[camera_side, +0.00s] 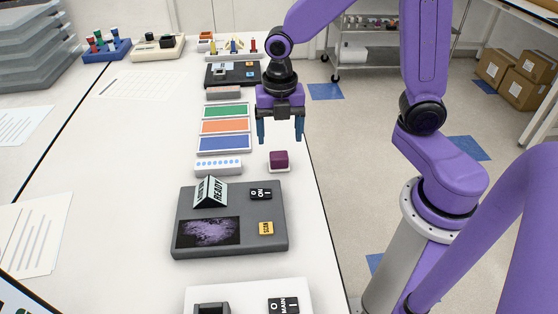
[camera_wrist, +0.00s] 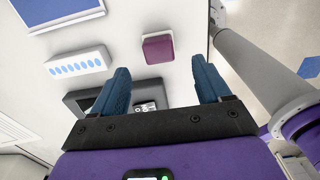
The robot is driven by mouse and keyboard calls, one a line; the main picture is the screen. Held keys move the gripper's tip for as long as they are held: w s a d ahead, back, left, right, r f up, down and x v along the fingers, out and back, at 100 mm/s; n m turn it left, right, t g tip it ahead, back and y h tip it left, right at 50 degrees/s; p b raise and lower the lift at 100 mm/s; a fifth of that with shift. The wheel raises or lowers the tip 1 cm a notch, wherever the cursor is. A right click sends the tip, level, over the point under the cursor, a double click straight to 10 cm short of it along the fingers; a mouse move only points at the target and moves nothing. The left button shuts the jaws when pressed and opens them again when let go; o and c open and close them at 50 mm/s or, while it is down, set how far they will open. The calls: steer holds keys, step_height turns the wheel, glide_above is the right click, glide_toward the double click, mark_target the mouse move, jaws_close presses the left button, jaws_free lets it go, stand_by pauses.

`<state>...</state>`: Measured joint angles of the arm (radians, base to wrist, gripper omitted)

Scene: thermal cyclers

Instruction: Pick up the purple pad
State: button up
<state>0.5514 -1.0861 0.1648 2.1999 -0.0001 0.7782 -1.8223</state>
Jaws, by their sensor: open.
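The purple pad (camera_side: 279,159) is a small dark purple block on a white base, on the white bench near its right edge. In the wrist view the purple pad (camera_wrist: 158,49) lies beyond the fingertips, near the top middle. My gripper (camera_side: 280,140) hangs above the bench, fingers pointing down, above the pad and a little behind it in the side view. In the wrist view the two blue fingers of my gripper (camera_wrist: 161,75) stand wide apart, with nothing between them.
A white strip with blue dots (camera_side: 218,165) lies left of the pad. Blue, orange and green trays (camera_side: 224,125) lie behind that strip. A grey device with a "READY" sign (camera_side: 274,239) stands in front of the pad. The bench edge is close on the right.

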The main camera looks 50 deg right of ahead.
mark_target(279, 154)
steer(key=shift+f, duration=3.65)
steer(key=c, duration=1)
